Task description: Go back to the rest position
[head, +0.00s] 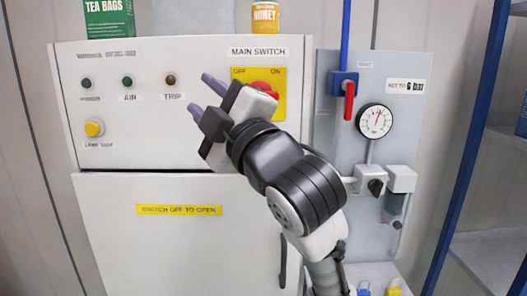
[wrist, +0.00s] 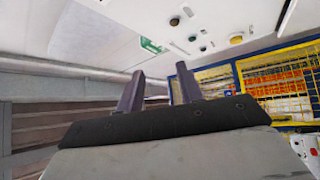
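My gripper (head: 198,93) is raised in front of the white control cabinet (head: 130,185), left of the main switch's yellow plate (head: 279,104). Its two grey fingers point up and left and stand apart, with nothing between them. In the wrist view my gripper (wrist: 160,70) also shows two separated, empty fingers. The red switch knob (head: 262,86) is partly hidden behind my gripper, and I cannot tell its setting. I cannot tell how far the fingers are from the panel.
A grey panel right of the cabinet bears a red valve handle (head: 349,100), a gauge (head: 375,121) and grey fittings. A green tea box (head: 108,18) and a honey jar (head: 265,17) stand on top of the cabinet. A blue post (head: 467,160) rises at right.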

